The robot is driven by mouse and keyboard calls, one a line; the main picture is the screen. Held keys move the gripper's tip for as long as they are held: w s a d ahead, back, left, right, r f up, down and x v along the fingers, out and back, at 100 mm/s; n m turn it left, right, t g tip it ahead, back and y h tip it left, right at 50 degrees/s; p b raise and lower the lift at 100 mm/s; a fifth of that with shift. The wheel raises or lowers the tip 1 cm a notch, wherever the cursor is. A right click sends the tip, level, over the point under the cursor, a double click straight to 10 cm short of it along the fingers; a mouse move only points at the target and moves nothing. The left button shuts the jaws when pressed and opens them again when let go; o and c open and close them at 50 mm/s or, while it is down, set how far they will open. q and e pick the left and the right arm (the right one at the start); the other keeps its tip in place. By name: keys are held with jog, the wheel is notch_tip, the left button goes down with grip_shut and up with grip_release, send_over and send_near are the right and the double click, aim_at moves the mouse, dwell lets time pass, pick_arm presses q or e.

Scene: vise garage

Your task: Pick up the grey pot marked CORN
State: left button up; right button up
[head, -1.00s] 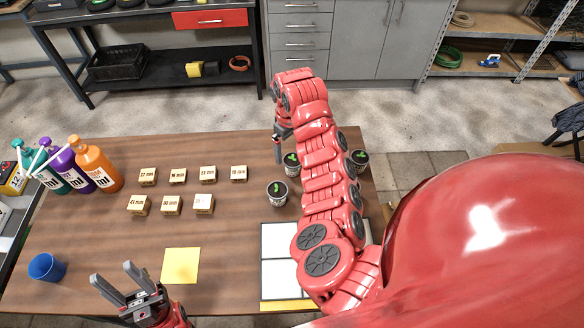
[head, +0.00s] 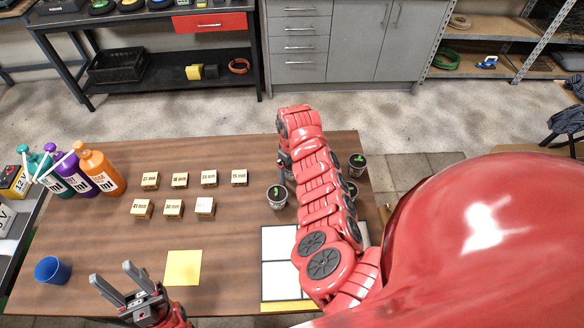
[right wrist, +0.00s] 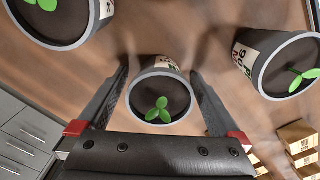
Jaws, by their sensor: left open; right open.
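Several dark grey pots with green sprouts stand at the right of the table; in the head view one pot (head: 277,197) is left of my right arm and another pot (head: 357,165) right of it. I cannot read which is marked CORN. My right gripper (right wrist: 159,75) is open, with one finger on each side of a pot (right wrist: 160,98) in the right wrist view. That pot's label is barely visible. In the head view my right gripper (head: 284,162) is partly hidden by its arm. My left gripper (head: 122,284) is open and empty near the table's front edge.
Two neighbouring pots flank the right gripper in the wrist view, a left pot (right wrist: 58,18) and a right pot (right wrist: 280,65). Several small labelled blocks (head: 173,208), pump bottles (head: 100,172), a blue cup (head: 52,270), a yellow square (head: 183,268) and a white grid (head: 280,243) share the table.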

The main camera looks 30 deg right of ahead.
jog(key=c, duration=1.4)
jog(key=shift+r, duration=0.1)
